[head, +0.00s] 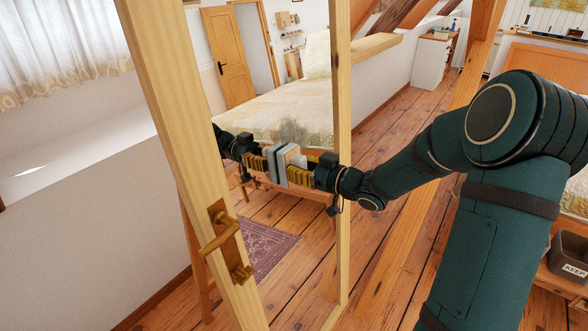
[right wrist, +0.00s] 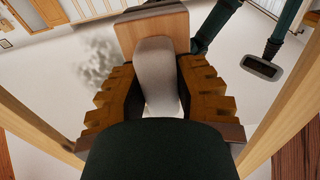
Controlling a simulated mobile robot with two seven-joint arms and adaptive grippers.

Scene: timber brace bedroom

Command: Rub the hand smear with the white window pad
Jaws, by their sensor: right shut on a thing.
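The hand smear (head: 293,131) is a dull grey smudge on the shiny pane of the wood-framed door (head: 176,130). In the right wrist view the smear (right wrist: 97,62) lies left of the pad. My right gripper (head: 300,172) is shut on the white window pad (head: 291,158), just below the smear in the head view. In the right wrist view the pad (right wrist: 155,68) sits between the brown fingers of my right gripper (right wrist: 158,92). The pad is close to the pane; I cannot tell whether it touches. My left gripper is not in view.
The pane mirrors my arm and shows a bed (head: 270,110). A brass handle (head: 222,240) sticks out from the door's left stile. The door's right stile (head: 342,120) is beside my right wrist. A grey bin (head: 567,252) stands at the right; wooden floor lies between.

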